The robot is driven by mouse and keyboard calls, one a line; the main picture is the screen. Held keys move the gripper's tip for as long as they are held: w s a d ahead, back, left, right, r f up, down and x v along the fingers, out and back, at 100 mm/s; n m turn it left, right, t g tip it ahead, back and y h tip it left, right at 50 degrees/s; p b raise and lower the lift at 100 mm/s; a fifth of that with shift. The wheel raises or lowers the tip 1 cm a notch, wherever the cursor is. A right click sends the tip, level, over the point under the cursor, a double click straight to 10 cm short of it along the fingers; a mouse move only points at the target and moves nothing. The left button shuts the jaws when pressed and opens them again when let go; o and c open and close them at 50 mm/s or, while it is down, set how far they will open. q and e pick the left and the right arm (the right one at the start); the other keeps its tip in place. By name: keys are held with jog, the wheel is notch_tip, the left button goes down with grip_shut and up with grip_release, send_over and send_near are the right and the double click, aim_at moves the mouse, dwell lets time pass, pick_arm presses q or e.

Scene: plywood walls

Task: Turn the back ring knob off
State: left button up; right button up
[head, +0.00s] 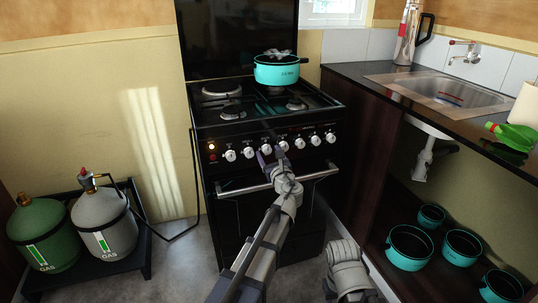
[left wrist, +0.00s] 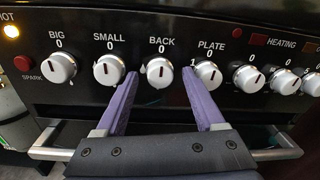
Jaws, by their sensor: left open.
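The back ring knob, a silver knob under the label BACK, shows in the left wrist view (left wrist: 160,72) and is third from the left on the black stove's front panel. Its pointer mark looks close to upright, but is too small to read surely. My left gripper (left wrist: 160,74) is open, with its purple fingers on either side of this knob. I cannot tell whether they touch it. In the head view the left gripper (head: 271,156) reaches the knob row from below. My right gripper is out of view.
The small ring knob (left wrist: 109,69) and plate knob (left wrist: 208,75) flank the fingers closely. The oven handle (left wrist: 45,145) runs below. A turquoise pot (head: 276,72) stands at the hob's back right. Gas cylinders (head: 103,222) stand left; a counter with a sink (head: 445,90) is right.

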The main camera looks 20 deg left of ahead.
pick_arm(q)
jog(key=v, duration=0.8)
jog(key=shift+a, duration=0.1)
jog(key=s+f+n+g+h, duration=0.2)
jog(key=s+f+n+g, duration=0.6)
jog(key=s+f+n, duration=0.5)
jog(key=s+d+f+n+g+h, duration=0.35)
jog(key=s+d+n, duration=0.2)
jog(key=s, duration=0.25)
jog(key=s+d+f+n+g+h, duration=0.3)
jog(key=s+d+f+n+g, duration=0.15)
jog(key=s+d, duration=0.35)
notch_tip(320, 180, up, 33)
jog(key=a+p, duration=0.1)
jog(key=p, duration=3.2)
jog(key=shift+n+t+p, duration=0.3)
jog(key=shift+n, duration=0.1)
